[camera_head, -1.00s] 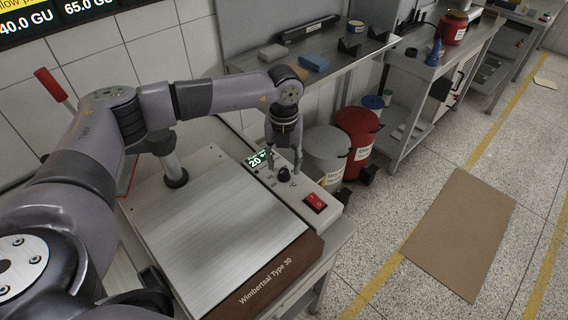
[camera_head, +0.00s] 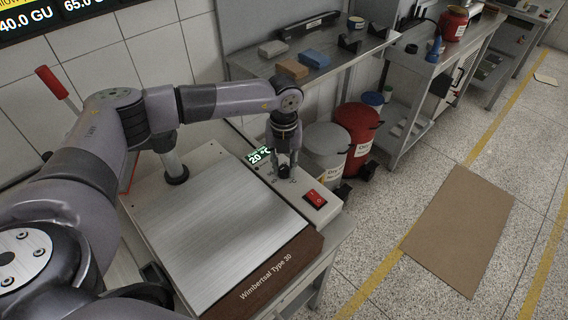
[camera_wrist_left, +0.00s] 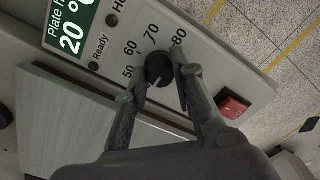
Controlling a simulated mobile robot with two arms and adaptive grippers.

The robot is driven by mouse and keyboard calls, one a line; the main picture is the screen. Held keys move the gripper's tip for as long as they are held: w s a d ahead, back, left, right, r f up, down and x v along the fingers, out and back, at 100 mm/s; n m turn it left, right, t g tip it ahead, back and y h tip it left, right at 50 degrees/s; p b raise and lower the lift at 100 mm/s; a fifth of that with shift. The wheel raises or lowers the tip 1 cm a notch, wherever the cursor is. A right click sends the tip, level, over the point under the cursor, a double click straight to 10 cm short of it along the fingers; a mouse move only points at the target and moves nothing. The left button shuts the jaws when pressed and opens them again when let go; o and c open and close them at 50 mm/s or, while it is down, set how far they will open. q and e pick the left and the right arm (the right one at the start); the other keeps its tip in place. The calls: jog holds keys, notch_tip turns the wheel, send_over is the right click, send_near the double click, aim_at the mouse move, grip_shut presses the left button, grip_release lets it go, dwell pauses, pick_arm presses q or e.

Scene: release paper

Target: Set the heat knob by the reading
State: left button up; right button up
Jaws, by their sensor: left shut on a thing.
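The heat knob (camera_wrist_left: 160,69) is a small black round knob on the light control panel (camera_wrist_left: 225,55) of the hot plate (camera_head: 215,225). Printed marks 50, 60, 70 and 80 show beside it in the left wrist view. My left gripper (camera_head: 284,166) reaches down to the panel and is shut on the knob, with one finger on each side in the left wrist view (camera_wrist_left: 158,80). The green display (camera_wrist_left: 71,27) reads 20 °C and also shows in the head view (camera_head: 258,156). In the head view the gripper hides the knob. My right gripper is not in view.
A red rocker switch (camera_wrist_left: 234,106) sits on the panel near the knob. The metal plate top is bare. A shelf (camera_head: 345,60) with small blocks stands behind, with a grey bin (camera_head: 326,145) and a red bin (camera_head: 358,125) below. A wall screen (camera_head: 60,15) is partly visible.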

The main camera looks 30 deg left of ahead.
pick_arm(q)
grip_shut()
